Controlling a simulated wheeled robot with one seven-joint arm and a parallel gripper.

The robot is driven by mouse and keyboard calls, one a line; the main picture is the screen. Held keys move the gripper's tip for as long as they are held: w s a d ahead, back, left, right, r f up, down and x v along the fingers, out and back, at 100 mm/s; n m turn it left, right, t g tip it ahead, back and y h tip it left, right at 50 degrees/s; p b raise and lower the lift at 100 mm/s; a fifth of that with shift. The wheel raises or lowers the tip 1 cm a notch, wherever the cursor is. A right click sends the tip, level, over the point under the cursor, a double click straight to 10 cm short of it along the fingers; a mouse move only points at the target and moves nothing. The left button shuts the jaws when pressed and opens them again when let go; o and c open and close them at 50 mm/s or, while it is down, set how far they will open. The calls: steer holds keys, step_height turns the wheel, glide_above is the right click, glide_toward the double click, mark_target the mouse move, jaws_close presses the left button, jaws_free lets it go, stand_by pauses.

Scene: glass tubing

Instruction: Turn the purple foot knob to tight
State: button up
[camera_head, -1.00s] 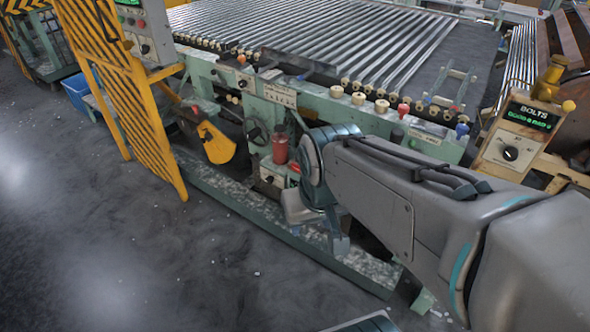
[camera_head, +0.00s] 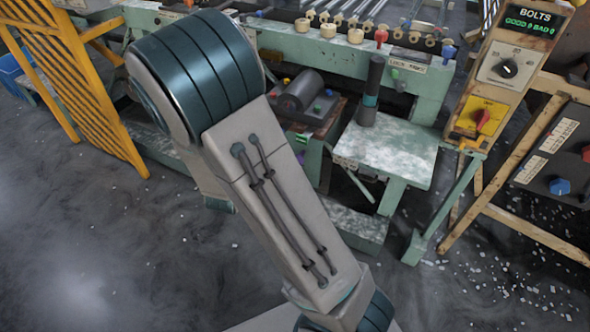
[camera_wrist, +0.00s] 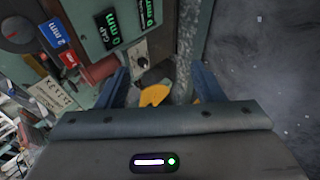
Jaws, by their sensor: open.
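I cannot make out a purple foot knob in either view. My gripper (camera_wrist: 160,74) shows in the wrist view with its two blue fingers well apart and nothing held between them. Beyond the fingers is a green panel with a small dark knob (camera_wrist: 142,62) on a pale plate and a green-lit GAP display (camera_wrist: 108,29). A yellow-orange part (camera_wrist: 154,95) shows in the gap between the fingers. In the head view my arm hides the gripper and the machine part in front of it.
A red cylinder (camera_wrist: 99,71) lies close to the left finger. In the head view, a green side table (camera_head: 392,150), a BOLTS panel (camera_head: 520,35) and a dark box with a blue knob (camera_head: 560,186) stand at right. A yellow striped guard (camera_head: 75,80) stands left. Floor is open at lower left.

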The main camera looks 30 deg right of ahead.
steer(key=s+d+f+n+t+h+b, duration=0.35)
steer(key=d+f+n+h+b, duration=0.35)
steer(key=h, duration=0.3)
steer(key=shift+n+g, duration=0.45)
steer(key=shift+n, duration=0.05)
steer(key=x, duration=0.4)
steer(key=b+x, duration=0.1)
steer(key=x, duration=0.8)
steer(key=shift+w+r, duration=0.2)
steer(key=shift+r, duration=0.2)
steer(key=c, duration=1)
